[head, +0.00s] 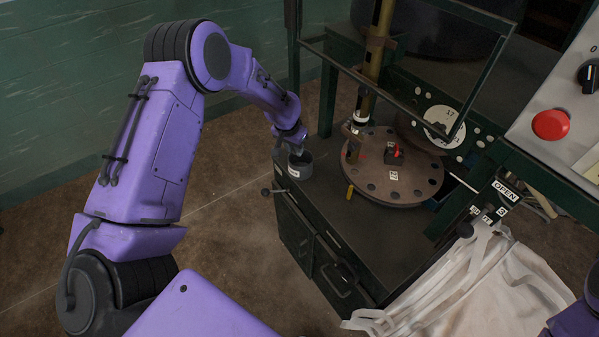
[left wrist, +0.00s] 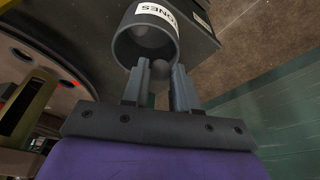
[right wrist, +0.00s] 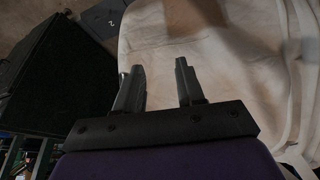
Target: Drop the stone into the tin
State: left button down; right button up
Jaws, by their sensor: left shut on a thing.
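The tin (head: 301,170) is a dark round can with a white label, standing on the left corner of the dark cabinet top. In the left wrist view the tin (left wrist: 171,61) shows its open mouth, part of the word STONES, and a grey rounded stone (left wrist: 153,37) inside. My left gripper (head: 299,150) points down right at the tin's mouth. In its wrist view the left gripper (left wrist: 161,70) is shut on a grey stone (left wrist: 160,100), mostly hidden between the fingers. My right gripper (right wrist: 160,68) is open and empty above pale cloth.
A round brown turntable (head: 412,184) with holes and a red-marked part stands right of the tin. A green frame (head: 328,98) rises behind the tin. A white fabric bag (head: 480,285) hangs at the front right. A red button panel (head: 551,124) is at far right.

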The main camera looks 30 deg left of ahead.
pick_arm(q)
jog(key=shift+w+f, duration=0.15)
jog(key=shift+f, duration=0.5)
jog(key=shift+r, duration=0.1)
jog(key=c, duration=1.3)
grip_release()
jog(key=shift+r, duration=0.1)
jog(key=o, duration=0.5)
pick_arm(e)
jog(key=shift+f, duration=0.5)
jog(key=shift+w, duration=0.1)
pick_arm(q)
jog(key=b+v, duration=0.2)
jog(key=v, duration=0.8)
jog(key=shift+r, duration=0.2)
pick_arm(e)
jog(key=shift+f, duration=0.9)
